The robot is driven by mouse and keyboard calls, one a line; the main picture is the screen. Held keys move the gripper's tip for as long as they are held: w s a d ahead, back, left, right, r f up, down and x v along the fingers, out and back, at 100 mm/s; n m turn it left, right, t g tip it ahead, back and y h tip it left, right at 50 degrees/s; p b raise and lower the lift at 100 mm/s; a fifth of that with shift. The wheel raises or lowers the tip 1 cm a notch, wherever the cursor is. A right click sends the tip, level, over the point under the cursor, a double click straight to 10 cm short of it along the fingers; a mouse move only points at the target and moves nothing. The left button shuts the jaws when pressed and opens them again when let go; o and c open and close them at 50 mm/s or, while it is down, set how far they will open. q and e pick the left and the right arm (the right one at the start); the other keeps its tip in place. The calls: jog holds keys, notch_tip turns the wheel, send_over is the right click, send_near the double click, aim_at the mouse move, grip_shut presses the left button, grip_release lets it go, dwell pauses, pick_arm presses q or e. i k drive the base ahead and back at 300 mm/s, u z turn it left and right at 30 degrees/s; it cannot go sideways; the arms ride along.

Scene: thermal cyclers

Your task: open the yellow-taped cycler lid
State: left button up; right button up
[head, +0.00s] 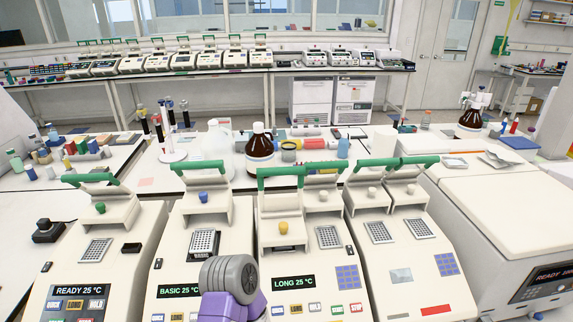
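Several cream thermal cyclers stand in a row in front of me in the head view. The one reading LONG 25 °C (294,283) has two bays. Its left bay has a yellow knob (283,228) under a green-handled lid (281,205), and no well plate shows there, only a small dark slot. Its right bay shows a bare well block (328,237). I cannot make out yellow tape as such; the yellow knob is the clearest yellow mark. Neither gripper's fingers are in view. A purple and grey part of my arm rises at bottom centre, in front of the BASIC cycler.
The READY cycler (78,290) and BASIC cycler (180,291) stand to the left, a two-bay cycler (408,270) to the right. A large white machine (510,215) bounds the right side. Brown bottles (260,145) and other labware stand on the bench behind.

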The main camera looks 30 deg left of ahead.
aim_at(286, 228)
jog(key=z, duration=0.55)
jog(key=k, duration=1.25)
jog(key=u, duration=0.45)
jog(key=i, duration=0.85)
jog(key=u, duration=0.9)
